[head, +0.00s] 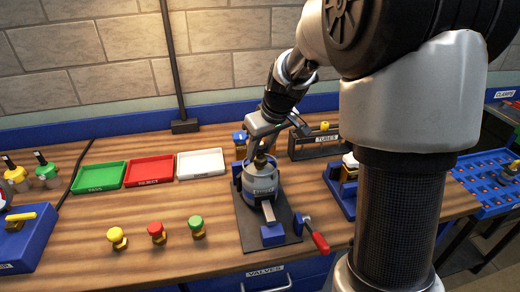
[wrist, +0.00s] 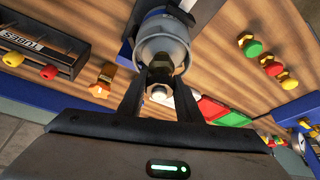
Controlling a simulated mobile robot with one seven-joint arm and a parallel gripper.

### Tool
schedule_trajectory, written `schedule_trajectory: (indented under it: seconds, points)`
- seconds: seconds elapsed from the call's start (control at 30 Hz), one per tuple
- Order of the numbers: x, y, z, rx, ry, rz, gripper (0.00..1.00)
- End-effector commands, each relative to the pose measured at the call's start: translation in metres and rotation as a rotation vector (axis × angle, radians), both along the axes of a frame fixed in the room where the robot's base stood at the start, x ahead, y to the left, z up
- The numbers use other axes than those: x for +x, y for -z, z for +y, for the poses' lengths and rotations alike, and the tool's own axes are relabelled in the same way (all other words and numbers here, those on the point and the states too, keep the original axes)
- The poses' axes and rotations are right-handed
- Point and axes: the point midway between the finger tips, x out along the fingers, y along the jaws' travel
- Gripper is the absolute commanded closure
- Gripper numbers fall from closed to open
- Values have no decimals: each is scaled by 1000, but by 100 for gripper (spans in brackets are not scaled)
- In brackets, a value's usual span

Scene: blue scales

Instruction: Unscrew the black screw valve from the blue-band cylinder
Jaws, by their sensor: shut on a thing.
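The blue-band cylinder (head: 261,183) is grey and stands upright in a holder on a dark plate (head: 246,225) at the middle of the bench. In the wrist view the cylinder (wrist: 165,42) shows its rounded shoulder and part of the blue band. My gripper (head: 262,152) is over the top of the cylinder. In the wrist view my gripper (wrist: 160,88) has its two fingers shut on the black screw valve (wrist: 160,71) at the cylinder's neck. The fingers hide much of the valve, and I cannot tell how far it is screwed in.
Green (head: 100,177), red (head: 149,172) and white (head: 200,164) trays lie left of the cylinder. Yellow (head: 117,238), red (head: 157,233) and green (head: 196,226) valves stand in front. A red-handled clamp (head: 318,241) and a tube rack (head: 313,145) are to the right.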

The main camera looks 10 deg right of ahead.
Motion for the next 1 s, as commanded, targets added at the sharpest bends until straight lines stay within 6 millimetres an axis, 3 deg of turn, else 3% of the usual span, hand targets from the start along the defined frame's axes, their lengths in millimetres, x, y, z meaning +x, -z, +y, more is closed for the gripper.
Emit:
schedule_trajectory:
  seconds: [0.73, 1.0]
  points:
    - [0, -21, 0, 0, 0, -1, 95]
    - [0, -42, 0, -1, -1, -1, 95]
